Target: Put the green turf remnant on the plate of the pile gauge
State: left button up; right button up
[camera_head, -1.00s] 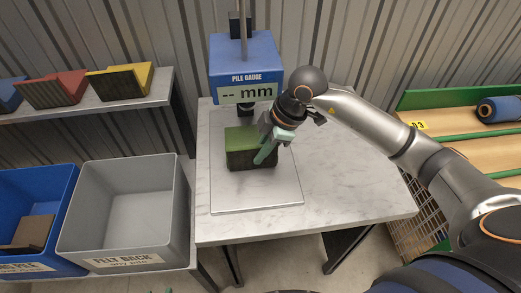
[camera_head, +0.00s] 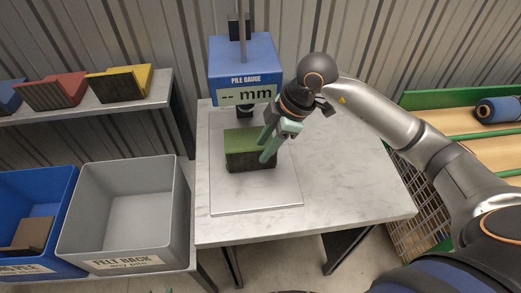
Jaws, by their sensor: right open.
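The green turf remnant (camera_head: 243,140) is a block with a green top and dark sides. It rests on the plate (camera_head: 262,195) of the pile gauge (camera_head: 244,66), in front of the gauge's blue head. The gauge display reads "-- mm". My right gripper (camera_head: 266,148) is open, with its pale green fingers at the right end of the remnant. The fingers overlap the remnant in the picture; whether they touch it I cannot tell. My left gripper is not in view.
A grey bin (camera_head: 130,205) labelled "FELT BACK" and a blue bin (camera_head: 35,215) holding a brown piece stand at left. A shelf (camera_head: 120,103) above holds blue, red and yellow wedge-shaped holders. A rack with a blue roll (camera_head: 498,110) is at right. The table's right side (camera_head: 350,180) is clear.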

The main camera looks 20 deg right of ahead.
jog(key=v, duration=0.8)
jog(key=shift+r, duration=0.25)
